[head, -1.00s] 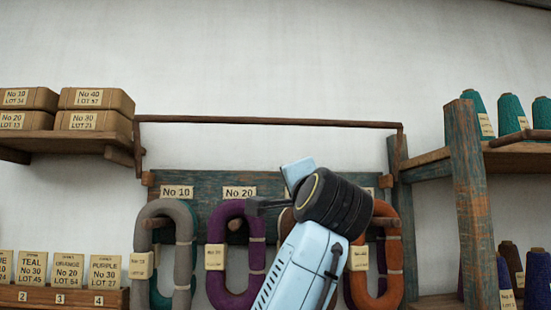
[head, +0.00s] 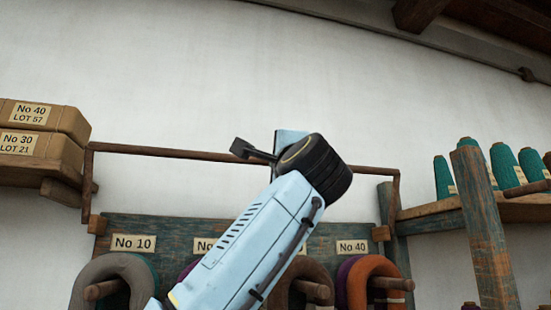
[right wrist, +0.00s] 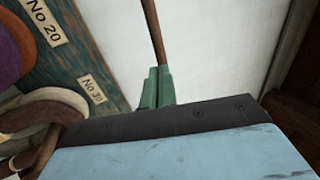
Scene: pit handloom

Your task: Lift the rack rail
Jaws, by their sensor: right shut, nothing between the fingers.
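The rack rail (head: 200,154) is a thin brown rod spanning above a weathered blue-green rack board, with a short brown arm dropping from each end. My left gripper is out of view.
Cardboard boxes (head: 40,150) sit on a shelf at left. Teal cones (head: 505,165) stand on a right shelf behind a wooden post (head: 482,225). The wall above is clear.

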